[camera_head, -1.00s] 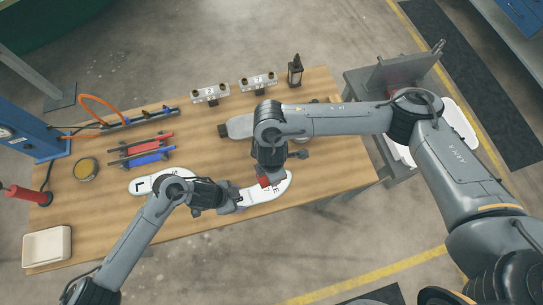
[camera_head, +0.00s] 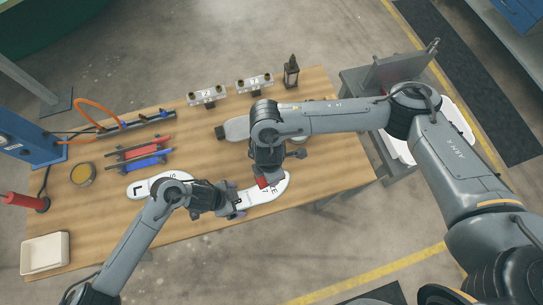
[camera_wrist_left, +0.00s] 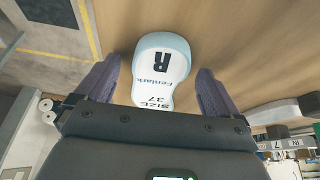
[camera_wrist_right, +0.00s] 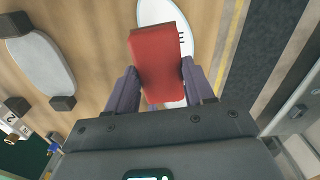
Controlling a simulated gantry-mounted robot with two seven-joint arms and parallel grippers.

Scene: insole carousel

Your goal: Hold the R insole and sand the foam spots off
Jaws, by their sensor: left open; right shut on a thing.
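The R insole (camera_head: 275,190) is white and lies on the wooden table. In the left wrist view the R insole (camera_wrist_left: 163,62) shows a large "R" and "SIZE 37". My left gripper (camera_head: 238,207) is open at its near end, with one finger on each side of the insole (camera_wrist_left: 155,88). My right gripper (camera_wrist_right: 155,88) is shut on a red block (camera_wrist_right: 157,60). The red block (camera_head: 263,183) is at the insole's top surface; I cannot tell whether it touches. I see no clear foam spots; the block and right arm hide part of the insole.
The L insole (camera_head: 150,185) lies left of my left gripper. A grey sole-shaped piece (camera_head: 235,129) lies behind the right arm. Red and blue tools (camera_head: 145,155) lie on a rack, near a round tin (camera_head: 83,173). A white tray (camera_head: 45,252) stands at the front left.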

